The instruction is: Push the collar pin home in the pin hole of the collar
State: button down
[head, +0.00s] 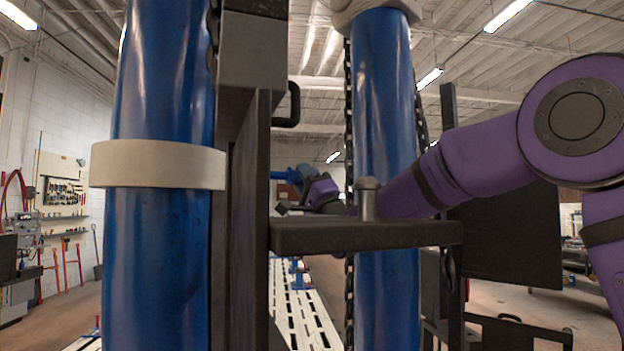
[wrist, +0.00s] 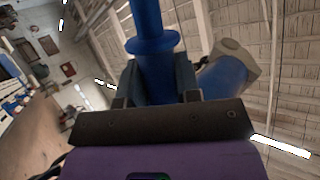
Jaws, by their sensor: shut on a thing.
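A blue collar pin (wrist: 152,25) with a wide round flange shows in the wrist view, its shaft between the dark fingers of my gripper (wrist: 158,85). My gripper is shut on it. In the head view my gripper (head: 312,182) is small and partly hidden behind a dark shelf, with the blue pin (head: 284,174) pointing left from it. A cream collar (head: 158,164) wraps the left blue column. No pin hole shows on its visible face. The pin looks apart from this collar in the picture; a dark upright stands between them.
The dark shelf (head: 365,236) carries a short grey peg (head: 368,200) and lies in front of my gripper. A dark upright (head: 243,220) stands beside the left column (head: 160,265). A second blue column (head: 384,95) with a cream top (head: 352,8) stands right, with chains alongside.

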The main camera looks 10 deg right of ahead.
jog(key=shift+s+a, duration=0.1)
jog(key=shift+a, duration=0.25)
jog(key=shift+s+a, duration=0.3)
jog(key=shift+a, duration=1.05)
jog(key=shift+s+a, duration=0.3)
jog(key=shift+a, duration=1.05)
jog(key=shift+s+a, duration=0.3)
jog(key=shift+a, duration=1.05)
dwell(1.7)
jog(key=shift+d, duration=0.15)
jog(key=shift+w+d, duration=0.25)
jog(key=shift+d, duration=0.85)
jog(key=shift+w+d, duration=0.25)
jog(key=shift+d, duration=0.8)
jog(key=shift+w+d, duration=0.25)
jog(key=shift+d, duration=0.85)
